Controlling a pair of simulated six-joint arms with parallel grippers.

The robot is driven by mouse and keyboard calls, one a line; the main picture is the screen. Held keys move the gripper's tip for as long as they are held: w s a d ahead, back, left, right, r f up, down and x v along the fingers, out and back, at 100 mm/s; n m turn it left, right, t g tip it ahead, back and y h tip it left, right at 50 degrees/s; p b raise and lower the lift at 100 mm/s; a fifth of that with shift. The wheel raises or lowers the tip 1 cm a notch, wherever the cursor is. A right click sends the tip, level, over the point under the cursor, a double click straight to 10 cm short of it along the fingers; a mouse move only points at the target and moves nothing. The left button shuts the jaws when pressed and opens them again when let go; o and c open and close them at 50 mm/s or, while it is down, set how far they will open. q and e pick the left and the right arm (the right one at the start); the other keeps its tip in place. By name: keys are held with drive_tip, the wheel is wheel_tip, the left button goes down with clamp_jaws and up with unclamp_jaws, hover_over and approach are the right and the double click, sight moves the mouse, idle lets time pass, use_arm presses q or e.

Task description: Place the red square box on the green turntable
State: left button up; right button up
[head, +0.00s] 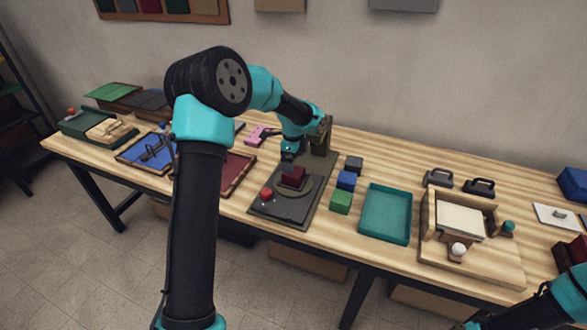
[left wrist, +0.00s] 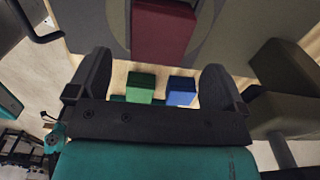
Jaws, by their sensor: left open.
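The red square box (head: 293,177) sits on the round green turntable (head: 306,190), which is set in a dark base plate near the middle of the table. My left gripper (head: 289,161) is just above the box, pointing down. In the left wrist view the red box (left wrist: 163,28) lies beyond the open fingers (left wrist: 157,78), on the turntable's disc (left wrist: 204,35). Nothing is between the fingers, and a gap separates them from the box. Only part of my right arm shows at the lower right; its gripper is out of view.
A red knob (head: 266,194) stands on the base plate beside the turntable. Green (head: 341,201), blue (head: 347,179) and dark (head: 354,163) blocks stand to the right, then a teal tray (head: 387,213) and a wooden fixture (head: 459,250). An olive upright block (head: 322,138) stands behind.

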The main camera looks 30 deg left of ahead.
use_arm(q)
wheel_tip(320, 180, up, 6)
idle(0.7)
